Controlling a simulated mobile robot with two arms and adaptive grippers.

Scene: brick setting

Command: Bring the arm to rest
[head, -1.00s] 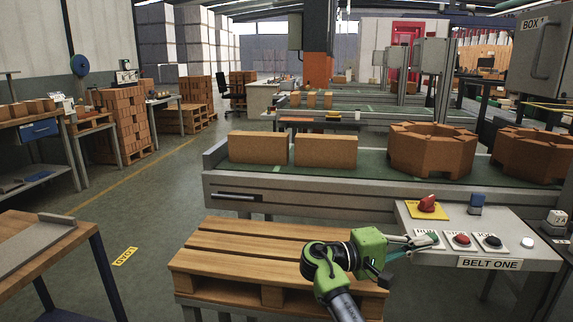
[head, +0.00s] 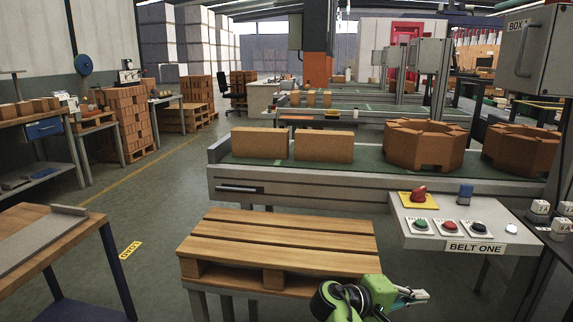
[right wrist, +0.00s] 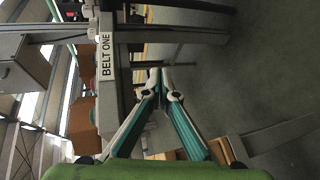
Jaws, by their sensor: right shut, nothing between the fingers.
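My right arm, green and black, comes in at the bottom of the head view. Its gripper (head: 412,296) is below and in front of the control panel marked BELT ONE (head: 410,232), apart from it and to the right of the wooden pallet's front edge. In the right wrist view the gripper's two teal fingers (right wrist: 165,88) meet at their tips with nothing between them. The panel with its BELT ONE label (right wrist: 107,60) shows at the left there. My left gripper is not in the head view.
A wooden pallet (head: 280,240) lies on a stand left of the arm. Behind it runs a conveyor (head: 300,190) with two plain bricks (head: 324,147) and octagonal brick rings (head: 424,148). A side table (head: 85,235) is at left. Open floor (head: 150,220) lies between.

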